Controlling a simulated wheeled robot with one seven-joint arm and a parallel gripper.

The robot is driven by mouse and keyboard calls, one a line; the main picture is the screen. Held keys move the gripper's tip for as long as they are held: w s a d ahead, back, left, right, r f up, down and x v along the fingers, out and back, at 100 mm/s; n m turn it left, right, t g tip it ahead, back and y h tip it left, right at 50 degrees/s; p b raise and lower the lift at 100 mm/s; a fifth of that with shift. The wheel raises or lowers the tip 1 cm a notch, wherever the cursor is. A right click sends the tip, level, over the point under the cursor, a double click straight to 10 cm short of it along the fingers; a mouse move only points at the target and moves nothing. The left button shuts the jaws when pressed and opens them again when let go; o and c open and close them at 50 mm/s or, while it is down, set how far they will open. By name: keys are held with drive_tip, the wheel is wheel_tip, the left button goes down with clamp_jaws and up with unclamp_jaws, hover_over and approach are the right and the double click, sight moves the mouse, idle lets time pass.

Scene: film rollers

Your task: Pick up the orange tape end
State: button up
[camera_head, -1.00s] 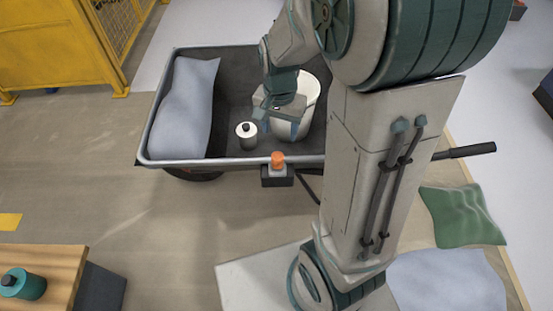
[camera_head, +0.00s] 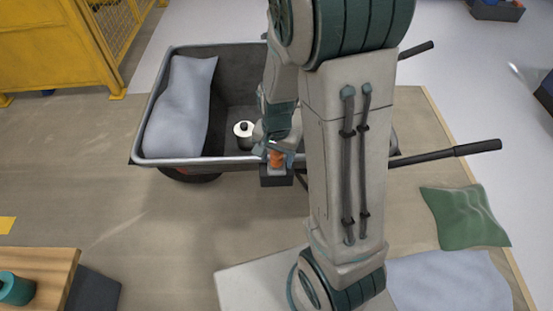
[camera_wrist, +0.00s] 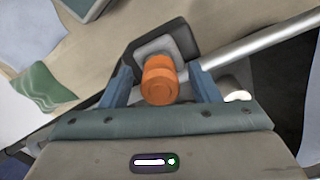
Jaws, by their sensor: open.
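The orange tape end (camera_head: 277,158) sits on a small dark box at the near rim of the cart. In the wrist view the orange tape end (camera_wrist: 160,82) stands between my gripper's two blue fingers, with gaps on both sides. My gripper (camera_head: 276,150) is open and right at the tape end in the head view, partly covering it. In the wrist view my gripper (camera_wrist: 160,85) has its fingers spread either side of the tape end. Whether a finger touches it cannot be told.
The dark box (camera_head: 276,178) is at the rim of the grey cart (camera_head: 225,160). Inside the cart are a grey-blue pillow (camera_head: 180,108) and a white jar with a dark knob (camera_head: 243,132). A black handle (camera_head: 450,153) sticks out right. A green cushion (camera_head: 465,215) lies on the floor.

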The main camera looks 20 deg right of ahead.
drive_tip(key=c, duration=1.2)
drive_tip(key=shift+r, duration=0.5)
drive_tip(key=r, duration=0.1)
drive_tip(key=r+p, duration=0.2)
drive_tip(key=r, duration=0.1)
drive_tip(key=shift+s+d, duration=0.15)
drive_tip(key=shift+d, duration=0.15)
drive_tip(key=s+d+r+p, duration=0.1)
drive_tip(key=s+d+r, duration=0.4)
drive_tip(key=d, duration=0.4)
drive_tip(key=shift+s+d+r+p, duration=0.25)
drive_tip(key=shift+s+r+p, duration=0.15)
drive_tip(key=shift+r, duration=0.15)
wheel_tip(320, 180, up, 11)
drive_tip(key=p, duration=0.9)
drive_tip(key=shift+p, duration=0.35)
